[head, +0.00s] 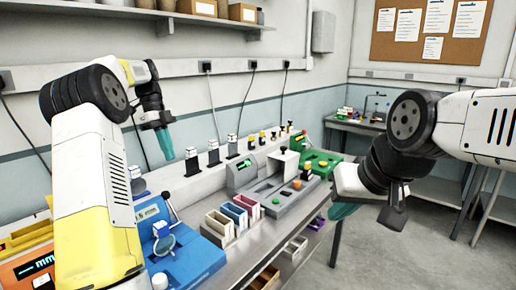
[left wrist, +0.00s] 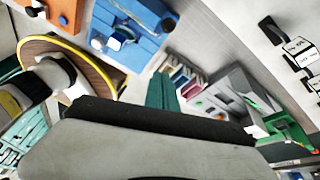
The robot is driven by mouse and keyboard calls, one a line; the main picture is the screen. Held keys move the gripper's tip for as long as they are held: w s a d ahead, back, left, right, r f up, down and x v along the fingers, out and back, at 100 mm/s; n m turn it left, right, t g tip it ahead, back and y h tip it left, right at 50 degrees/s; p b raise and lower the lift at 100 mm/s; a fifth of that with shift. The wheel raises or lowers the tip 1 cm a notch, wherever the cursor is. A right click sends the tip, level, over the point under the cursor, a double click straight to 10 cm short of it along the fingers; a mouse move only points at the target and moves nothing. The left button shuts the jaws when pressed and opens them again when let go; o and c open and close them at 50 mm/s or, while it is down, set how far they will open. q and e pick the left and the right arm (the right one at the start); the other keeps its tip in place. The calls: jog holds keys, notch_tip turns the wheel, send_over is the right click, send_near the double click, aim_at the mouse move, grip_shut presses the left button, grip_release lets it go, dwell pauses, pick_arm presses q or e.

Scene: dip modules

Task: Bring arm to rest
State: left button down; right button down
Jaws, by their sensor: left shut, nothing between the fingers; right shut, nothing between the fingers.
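My left arm comes in from the left in the head view. Its gripper (head: 166,145) has teal fingers, is shut and empty, and hangs in the air above the back of the bench. The teal fingers also show in the left wrist view (left wrist: 162,92), with bench modules behind them. My right arm comes in from the right.
The bench carries an orange module (head: 32,268), a blue module (head: 178,255), coloured bins (head: 233,218), a grey module (head: 278,190) and a green module (head: 318,162). Small labelled items stand along the back. A shelf (head: 130,12) hangs above. Open floor lies at right.

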pick_arm(q)
jog(key=s+d+r+n+t+y, duration=0.2)
jog(key=s+d+r+n+t, duration=0.3)
jog(key=s+d+n, duration=0.7)
jog(key=s+d+f+n+t, duration=0.1)
jog(key=s+n, duration=0.3)
jog(key=s, duration=0.4)
jog(key=s+d+f+n+t+h, duration=0.1)
jog(key=s+f+n, duration=0.3)
jog(key=s, duration=0.4)
jog(key=shift+s+d+f+n+t, duration=0.2)
jog(key=shift+d+n+t, duration=0.1)
jog(key=shift+d+t, duration=0.4)
